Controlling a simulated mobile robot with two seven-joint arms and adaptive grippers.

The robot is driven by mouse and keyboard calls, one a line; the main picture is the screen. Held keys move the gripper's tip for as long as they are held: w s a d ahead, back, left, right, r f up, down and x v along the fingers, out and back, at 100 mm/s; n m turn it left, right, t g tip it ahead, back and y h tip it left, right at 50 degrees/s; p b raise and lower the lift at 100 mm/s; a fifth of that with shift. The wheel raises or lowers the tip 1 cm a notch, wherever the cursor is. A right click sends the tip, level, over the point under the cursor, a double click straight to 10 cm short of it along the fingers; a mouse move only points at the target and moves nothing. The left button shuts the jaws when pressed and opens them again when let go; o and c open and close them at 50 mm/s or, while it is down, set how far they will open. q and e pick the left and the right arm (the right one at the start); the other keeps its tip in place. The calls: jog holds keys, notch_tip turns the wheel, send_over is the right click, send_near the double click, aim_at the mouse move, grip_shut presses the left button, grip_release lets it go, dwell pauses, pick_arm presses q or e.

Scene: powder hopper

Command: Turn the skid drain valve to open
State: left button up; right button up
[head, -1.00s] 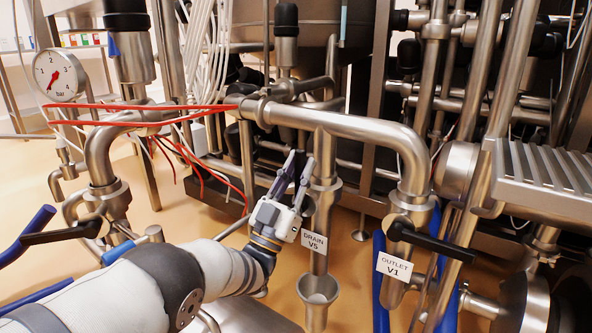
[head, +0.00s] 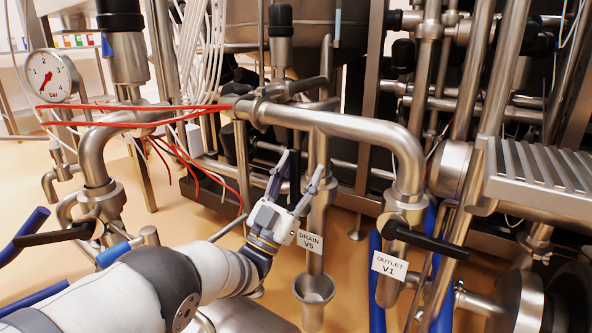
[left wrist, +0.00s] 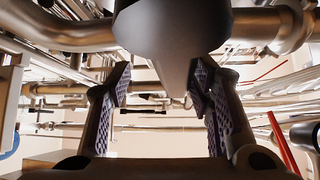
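The drain line comes down below the horizontal pipe and carries a white "DRAIN V5" tag (head: 308,241). It ends above a steel drain cup (head: 314,287). A dark valve handle (head: 295,165) shows between the fingers of my left gripper (head: 298,170), in front of the drain pipe. In the left wrist view the large dark handle (left wrist: 172,35) comes down from the top between the two finger pads. The left pad is clear of it; the right pad is very close, and I cannot tell if it touches. The left gripper is open. My right gripper is not in view.
The outlet valve with its black lever (head: 428,238) and "OUTLET V1" tag (head: 389,265) stands to the right. Red hoses (head: 130,114) and a pressure gauge (head: 52,75) are at the left. A ribbed steel housing (head: 540,175) juts in at the right. Pipes crowd the space.

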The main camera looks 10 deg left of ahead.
pick_arm(q)
jog(key=shift+r, duration=0.15)
dwell(0.3)
jog(key=s+a+f, duration=0.1)
jog(key=s+a, duration=0.5)
jog(key=s, duration=0.5)
jog(key=shift+s, duration=0.2)
jog(key=shift+f, duration=0.1)
